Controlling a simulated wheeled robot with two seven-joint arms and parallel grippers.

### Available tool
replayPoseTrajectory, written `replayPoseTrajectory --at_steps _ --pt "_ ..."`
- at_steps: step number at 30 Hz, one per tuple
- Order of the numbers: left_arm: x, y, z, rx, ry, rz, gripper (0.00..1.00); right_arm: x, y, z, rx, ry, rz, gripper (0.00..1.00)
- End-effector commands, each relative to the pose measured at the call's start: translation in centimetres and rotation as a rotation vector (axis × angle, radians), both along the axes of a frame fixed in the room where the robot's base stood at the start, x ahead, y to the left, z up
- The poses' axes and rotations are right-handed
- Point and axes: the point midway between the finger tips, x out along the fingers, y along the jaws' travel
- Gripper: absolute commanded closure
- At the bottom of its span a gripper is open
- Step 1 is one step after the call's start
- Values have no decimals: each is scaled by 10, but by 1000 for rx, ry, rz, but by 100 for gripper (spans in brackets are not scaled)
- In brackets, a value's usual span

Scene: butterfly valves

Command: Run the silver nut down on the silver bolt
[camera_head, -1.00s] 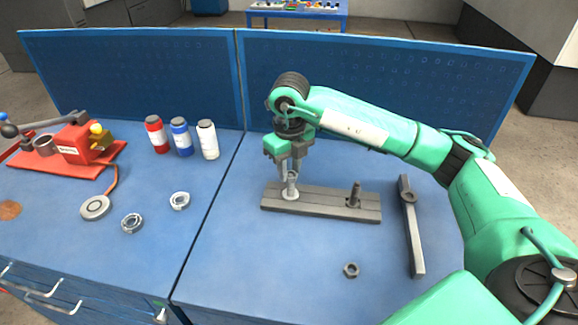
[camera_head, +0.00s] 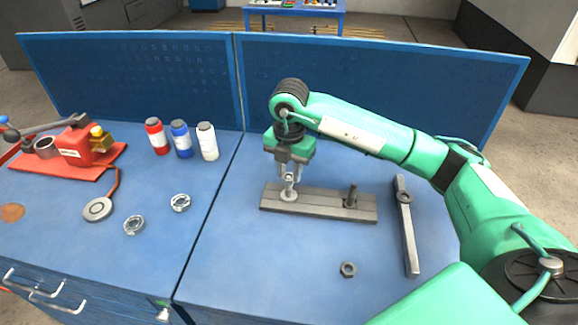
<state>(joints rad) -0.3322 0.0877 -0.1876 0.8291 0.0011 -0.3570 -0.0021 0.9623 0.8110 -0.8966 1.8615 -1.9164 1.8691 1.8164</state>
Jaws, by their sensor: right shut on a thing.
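The silver bolt (camera_head: 289,191) stands upright at the left end of a grey bar-shaped base (camera_head: 322,206) on the blue bench. My right gripper (camera_head: 290,179) points straight down over this bolt, with its fingers around the bolt's upper part. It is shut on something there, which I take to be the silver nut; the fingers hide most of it. A wider pale ring or flange shows at the bolt's foot. A darker bolt (camera_head: 351,195) stands at the right end of the base. My left gripper is not in view.
A dark nut (camera_head: 348,269) lies loose in front of the base. A long grey bar (camera_head: 407,228) with a ring lies to the right. Red, blue and white bottles (camera_head: 181,139), metal rings (camera_head: 180,203) and a red device (camera_head: 76,150) are on the left bench. A blue panel (camera_head: 370,95) stands behind.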

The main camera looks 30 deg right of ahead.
Motion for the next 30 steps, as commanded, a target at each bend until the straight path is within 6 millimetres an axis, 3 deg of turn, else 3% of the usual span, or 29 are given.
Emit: replayPoseTrajectory --at_steps 13,23,24,25,30 --pt "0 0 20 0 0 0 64 -2 0 1 2 6 -494 99" --pt "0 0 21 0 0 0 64 -1 -1 0 1 2 -562 99" --pt "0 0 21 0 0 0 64 -1 -1 0 1 2 -561 71" --pt "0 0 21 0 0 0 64 -1 -1 0 1 2 -561 65" --pt "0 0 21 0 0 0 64 -1 -1 0 1 2 -561 62"
